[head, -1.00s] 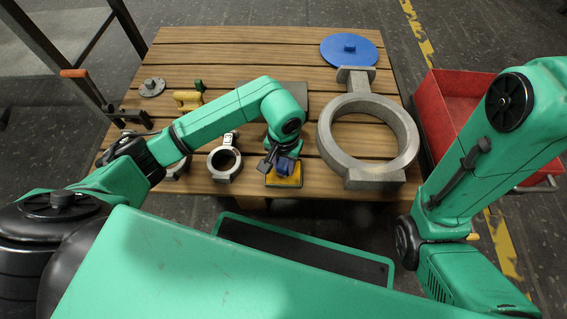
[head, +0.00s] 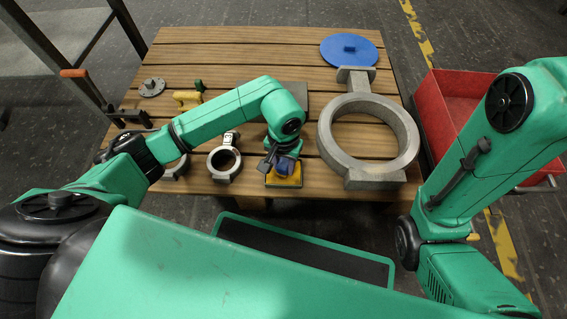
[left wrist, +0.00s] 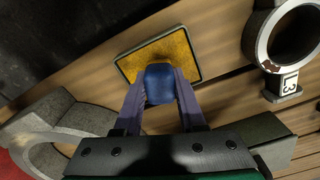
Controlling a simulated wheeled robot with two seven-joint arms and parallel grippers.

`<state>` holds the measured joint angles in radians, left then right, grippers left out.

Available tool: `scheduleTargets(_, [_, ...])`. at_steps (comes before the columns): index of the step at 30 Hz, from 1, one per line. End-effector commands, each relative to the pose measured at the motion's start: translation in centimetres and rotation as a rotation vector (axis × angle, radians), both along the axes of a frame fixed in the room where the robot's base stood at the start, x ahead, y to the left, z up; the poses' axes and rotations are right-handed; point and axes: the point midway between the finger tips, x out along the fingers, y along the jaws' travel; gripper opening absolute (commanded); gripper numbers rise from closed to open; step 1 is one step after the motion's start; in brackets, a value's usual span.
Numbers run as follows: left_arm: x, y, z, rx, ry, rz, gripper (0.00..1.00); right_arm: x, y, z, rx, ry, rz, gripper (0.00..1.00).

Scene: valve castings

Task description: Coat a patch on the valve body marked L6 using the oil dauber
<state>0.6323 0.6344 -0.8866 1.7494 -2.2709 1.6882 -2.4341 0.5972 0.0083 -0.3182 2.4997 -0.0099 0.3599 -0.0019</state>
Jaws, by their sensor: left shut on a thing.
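My left gripper (head: 281,160) is shut on the oil dauber, which shows as a blue rounded block (left wrist: 160,85) between the fingers in the left wrist view. The dauber is over the near edge of a yellow pad in a dark-rimmed tray (left wrist: 197,72); I cannot tell whether it touches. A grey ring-shaped valve body (head: 224,176) stands just left of the pad. Its white tag (left wrist: 289,86) ends in a 3. Another grey casting (head: 177,170) is partly hidden behind my left arm. No mark L6 is readable. My right gripper is out of view.
A large grey ring casting (head: 326,150) lies on the slatted table (head: 240,42) at the right, with a blue disc (head: 336,57) behind it. A flange (head: 151,87) and a yellow-handled tool (head: 187,98) lie at the left. A red bin (head: 440,100) stands beyond the right edge.

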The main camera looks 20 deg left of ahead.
Motion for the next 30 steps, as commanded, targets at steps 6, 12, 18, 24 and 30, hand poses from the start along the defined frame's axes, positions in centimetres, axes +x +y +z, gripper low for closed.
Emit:
scheduleTargets(6, [0.0,0.0,2.3,0.001,0.001,0.0,0.0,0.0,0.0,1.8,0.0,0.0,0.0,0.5])
scheduleTargets(12, [0.0,0.1,4.4,0.002,0.001,0.0,0.0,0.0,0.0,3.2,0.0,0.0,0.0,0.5])
scheduleTargets(18, [0.0,0.0,6.4,0.001,0.0,0.0,0.0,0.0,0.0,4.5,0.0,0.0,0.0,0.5])
scheduleTargets(24, [0.0,0.0,7.0,0.0,0.001,0.0,0.0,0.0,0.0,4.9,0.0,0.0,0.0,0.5])
scheduleTargets(30, [0.0,0.0,7.0,0.0,0.001,0.0,0.0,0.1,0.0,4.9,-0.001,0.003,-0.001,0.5])
